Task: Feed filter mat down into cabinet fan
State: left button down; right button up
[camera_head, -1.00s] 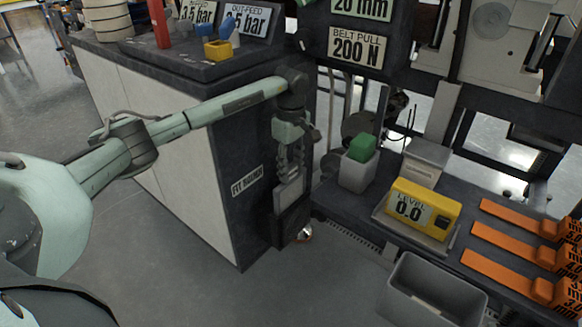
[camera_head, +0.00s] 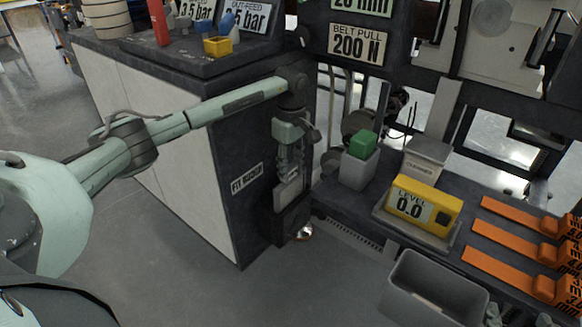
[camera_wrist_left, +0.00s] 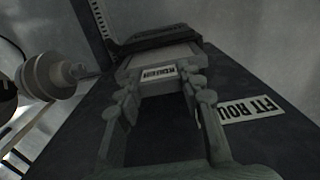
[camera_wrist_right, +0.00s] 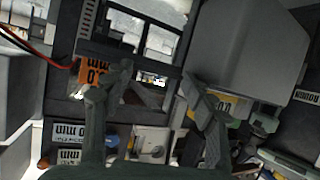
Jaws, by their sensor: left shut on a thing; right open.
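The filter mat (camera_head: 287,193) is a pale grey panel, upright at the side of the dark cabinet. My left gripper (camera_head: 290,172) is shut on its upper end, pointing down. The mat's lower end is hidden in the dark fan housing (camera_head: 289,228) low on the cabinet side. In the left wrist view the mat (camera_wrist_left: 150,62) carries a small printed label between the fingertips (camera_wrist_left: 160,85), and the dark housing (camera_wrist_left: 160,37) lies beyond it. My right gripper (camera_wrist_right: 155,88) is open and empty; its fingertips (camera_head: 513,316) show at the bottom right of the head view.
A sign (camera_head: 247,179) is on the cabinet beside the housing. To the right, a dark bench holds a green-topped block (camera_head: 360,160), a yellow level gauge (camera_head: 423,206) and orange gauge strips (camera_head: 510,255). A grey bin (camera_head: 432,290) stands in front. The floor left of it is clear.

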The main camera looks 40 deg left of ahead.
aim_at(291, 179)
pick_arm(q)
jog(key=shift+f+b, duration=0.4)
jog(key=shift+f, duration=0.25)
jog(key=shift+f+b, duration=0.4)
jog(key=shift+f, duration=0.3)
pick_arm(e)
jog(key=shift+w+a+r+t+y, duration=0.15)
jog(key=shift+a+r+t+y, duration=0.4)
jog(key=shift+r, duration=0.7)
jog(key=shift+w+a+r+t+y, duration=0.15)
jog(key=shift+a+r+t+y, duration=0.1)
jog(key=shift+a+r+t, duration=0.8)
jog(key=shift+w+a+r+t+y, duration=0.15)
jog(key=shift+a+r+t+y, duration=0.35)
jog(key=shift+r, duration=0.95)
pick_arm(q)
jog(key=shift+f+b, duration=0.45)
jog(key=shift+f, duration=0.25)
jog(key=shift+f+b, duration=0.35)
jog(key=shift+f, duration=0.25)
pick_arm(e)
notch_tip(291, 179, up, 8)
jog(key=s+a+t+y, duration=0.2)
jog(key=t, duration=0.1)
jog(key=shift+a+f, duration=0.2)
jog(key=shift+f, duration=0.05)
pick_arm(q)
jog(key=c, duration=0.9)
grip_release()
